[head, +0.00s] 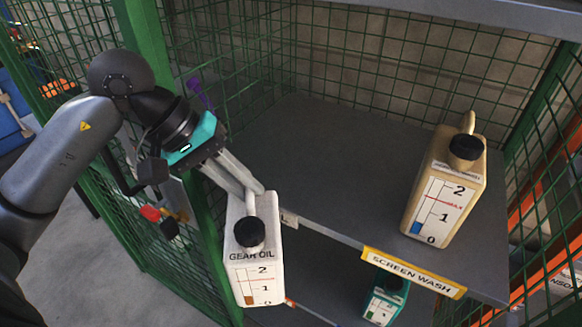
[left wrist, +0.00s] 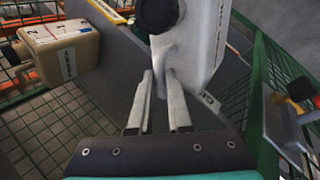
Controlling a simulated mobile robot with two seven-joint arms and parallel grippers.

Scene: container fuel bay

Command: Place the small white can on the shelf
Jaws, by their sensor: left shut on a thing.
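The small white can (head: 262,264), labelled GEAR OIL with a black cap, hangs roughly upright from my left gripper (head: 250,190). The gripper is shut on the can's handle at its top. In the head view the can overlaps the front left corner of the grey upper shelf (head: 330,150); I cannot tell its exact gap from the edge. In the left wrist view the white can (left wrist: 205,45) shows beyond the two fingers (left wrist: 160,78), with its handle between them. My right gripper is not in view.
A tan can (head: 443,190) stands at the shelf's right, above a yellow SCREEN WASH label (head: 413,272). A green can (head: 385,300) is on the lower level. A green post (head: 185,190) and mesh (head: 240,50) bound the left. The shelf's left and middle are clear.

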